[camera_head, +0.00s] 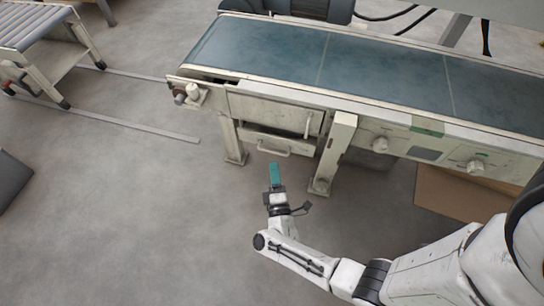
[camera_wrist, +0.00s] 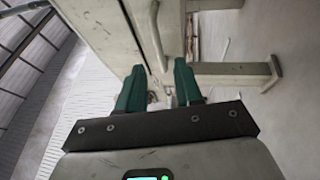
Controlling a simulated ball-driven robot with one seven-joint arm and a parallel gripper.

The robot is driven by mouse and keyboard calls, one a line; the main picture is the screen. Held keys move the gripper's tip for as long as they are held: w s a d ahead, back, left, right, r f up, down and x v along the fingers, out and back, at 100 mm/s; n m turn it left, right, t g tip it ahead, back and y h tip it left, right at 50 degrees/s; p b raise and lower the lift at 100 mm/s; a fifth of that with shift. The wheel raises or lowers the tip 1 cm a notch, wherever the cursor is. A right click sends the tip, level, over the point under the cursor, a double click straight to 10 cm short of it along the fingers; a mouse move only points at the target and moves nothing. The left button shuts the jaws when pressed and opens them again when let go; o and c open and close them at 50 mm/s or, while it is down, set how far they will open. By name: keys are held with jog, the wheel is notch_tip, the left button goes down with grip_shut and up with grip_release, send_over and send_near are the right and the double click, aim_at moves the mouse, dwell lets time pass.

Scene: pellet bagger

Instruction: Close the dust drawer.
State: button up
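The dust drawer (camera_head: 290,146) is the low pale front under the conveyor, between its two legs, with a bar handle (camera_head: 268,151). It seems to stand out a little from the frame; how far, I cannot tell. My gripper (camera_head: 275,166), with teal fingers, is in front of and just below this handle, apart from it. In the wrist view, my gripper (camera_wrist: 160,88) has its two fingers spread with an empty gap. A pale bar handle (camera_wrist: 157,35) lies beyond the fingertips, probably the drawer's.
Above the drawer is a panel (camera_head: 265,108) with an upright handle (camera_head: 308,125). A conveyor leg (camera_head: 333,155) stands right of the drawer. A cardboard box (camera_head: 450,195) lies farther right. A roller table (camera_head: 35,45) is at upper left. The floor in front is clear.

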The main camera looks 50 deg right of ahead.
jog(key=b+x, duration=0.1)
jog(key=x, duration=0.4)
jog(key=shift+w+d, duration=0.2)
jog(key=shift+d, duration=0.1)
grip_shut()
dwell(1.2)
